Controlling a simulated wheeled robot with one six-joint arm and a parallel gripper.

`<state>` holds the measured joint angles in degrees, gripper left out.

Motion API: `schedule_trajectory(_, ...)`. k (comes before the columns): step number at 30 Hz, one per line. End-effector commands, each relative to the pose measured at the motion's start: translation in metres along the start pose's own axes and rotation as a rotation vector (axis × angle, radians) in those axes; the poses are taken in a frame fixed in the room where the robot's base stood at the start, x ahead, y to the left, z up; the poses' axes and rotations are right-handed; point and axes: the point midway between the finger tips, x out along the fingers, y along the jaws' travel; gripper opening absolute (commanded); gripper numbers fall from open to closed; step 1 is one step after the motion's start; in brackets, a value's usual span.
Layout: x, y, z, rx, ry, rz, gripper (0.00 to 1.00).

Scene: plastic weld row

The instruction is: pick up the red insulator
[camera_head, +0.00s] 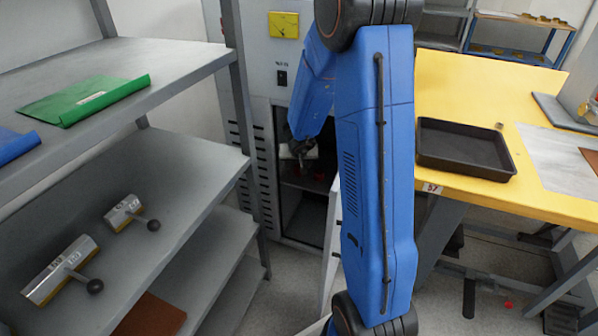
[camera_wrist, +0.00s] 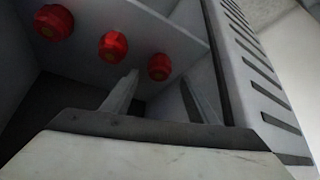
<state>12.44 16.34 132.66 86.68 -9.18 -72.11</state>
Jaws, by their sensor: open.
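Three red insulators, roundish with a dull centre, sit in a row on a grey shelf inside the cabinet in the wrist view: a left one (camera_wrist: 54,22), a middle one (camera_wrist: 112,46) and a right one (camera_wrist: 159,67). My gripper (camera_wrist: 160,78) is open, its two fingers apart and pointing toward the shelf. The right insulator appears between the fingertips, the middle one just left of the left fingertip. Nothing is held. In the head view my gripper (camera_head: 302,157) is at the cabinet opening; only a small red patch (camera_head: 319,177) shows inside.
The cabinet (camera_head: 283,228) has a slotted wall close on the right in the wrist view. Grey shelving (camera_head: 200,160) with metal tools stands left. A yellow table (camera_head: 480,90) with a black tray (camera_head: 464,150) stands right. My arm hides part of the cabinet.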

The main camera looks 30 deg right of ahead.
Motion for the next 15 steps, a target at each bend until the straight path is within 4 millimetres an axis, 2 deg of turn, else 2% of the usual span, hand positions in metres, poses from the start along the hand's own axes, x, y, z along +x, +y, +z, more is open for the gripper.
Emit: schedule_trajectory(15, 0.04, 0.002, -0.001, -0.001, -0.001, 0.001, 0.53)
